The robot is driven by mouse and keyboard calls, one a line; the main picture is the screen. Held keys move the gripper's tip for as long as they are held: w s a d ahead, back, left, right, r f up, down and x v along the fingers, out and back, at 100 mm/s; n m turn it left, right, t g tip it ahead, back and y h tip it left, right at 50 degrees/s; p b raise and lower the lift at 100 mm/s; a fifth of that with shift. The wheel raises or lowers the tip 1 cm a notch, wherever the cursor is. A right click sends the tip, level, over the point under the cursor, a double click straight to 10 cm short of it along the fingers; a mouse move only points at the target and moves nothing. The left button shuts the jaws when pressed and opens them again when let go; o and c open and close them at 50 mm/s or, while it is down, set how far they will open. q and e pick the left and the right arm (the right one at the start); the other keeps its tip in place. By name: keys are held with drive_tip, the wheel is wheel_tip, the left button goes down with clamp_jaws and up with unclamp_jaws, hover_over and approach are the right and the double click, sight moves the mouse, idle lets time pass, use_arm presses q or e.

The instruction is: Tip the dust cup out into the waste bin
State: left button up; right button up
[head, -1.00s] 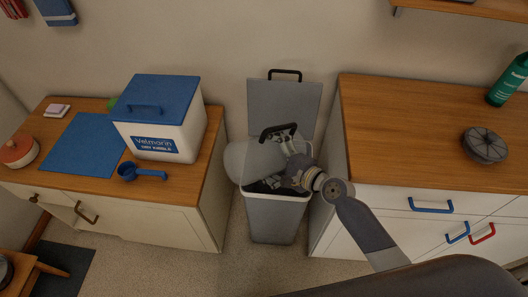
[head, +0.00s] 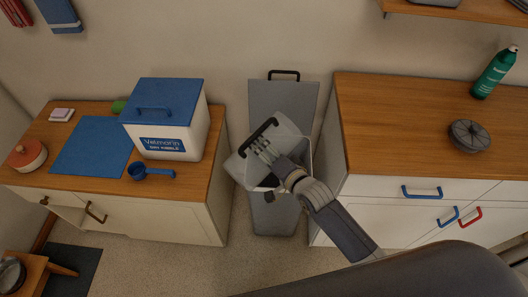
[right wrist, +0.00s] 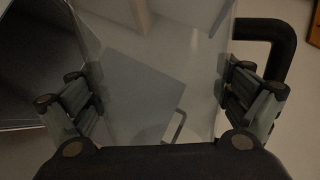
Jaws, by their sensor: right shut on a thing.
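The dust cup (head: 246,166) is a clear, greyish container with a black handle (head: 262,130). My right gripper (head: 264,152) is shut on it and holds it tilted above the grey waste bin (head: 276,217). In the right wrist view the fingers of the right gripper (right wrist: 160,105) stand at both sides of the clear cup, with the black handle (right wrist: 285,50) at the right. The bin's lid (head: 290,98) stands open behind the cup. The cup and gripper hide most of the bin's mouth, and I cannot tell whether dust is left inside. My left gripper is out of view.
Wooden-topped cabinets flank the bin closely. The left one (head: 200,187) carries a white box with a blue lid (head: 168,128), a blue scoop (head: 140,171) and a blue mat (head: 92,146). The right one (head: 400,120) carries a green bottle (head: 494,74) and a dark round object (head: 469,136).

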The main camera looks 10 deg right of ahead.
sight(279, 129)
drive_tip(key=shift+s+a+r+n+t+p, duration=0.15)
drive_tip(key=shift+a+r+n, duration=0.2)
drive_tip(key=shift+r+n, duration=0.15)
drive_tip(key=shift+s+a+r+n+t+p, duration=0.1)
drive_tip(key=shift+a+r+n+t+p, duration=0.05)
drive_tip(key=shift+a+r+n, duration=0.3)
drive_tip(key=shift+w+d+n+b, duration=0.15)
drive_tip(key=shift+d+n+b, duration=0.2)
drive_tip(key=shift+b, duration=0.2)
drive_tip(key=d+n+t+b, duration=0.1)
drive_tip(key=n+b, duration=0.1)
drive_tip(key=w+d+r+n+h+b, duration=0.1)
drive_tip(key=d+n+b, duration=0.1)
drive_tip(key=b, duration=0.1)
drive_tip(key=w+d+r+n+t+b, duration=0.1)
drive_tip(key=n+b, duration=0.1)
drive_tip(key=shift+w+d+r+n+t+h+b, duration=0.2)
drive_tip(key=shift+r+n+t+h+b, duration=0.1)
drive_tip(key=shift+h, duration=0.1)
drive_tip(key=shift+w+d+r+n+t+b, duration=0.35)
drive_tip(key=shift+d+r+n+b, duration=0.2)
drive_tip(key=shift+n+b, duration=0.35)
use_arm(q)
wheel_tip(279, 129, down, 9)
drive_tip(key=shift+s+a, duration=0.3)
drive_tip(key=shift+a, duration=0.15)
use_arm(e)
drive_tip(key=shift+d+r+n, duration=0.15)
drive_tip(key=shift+n, duration=0.15)
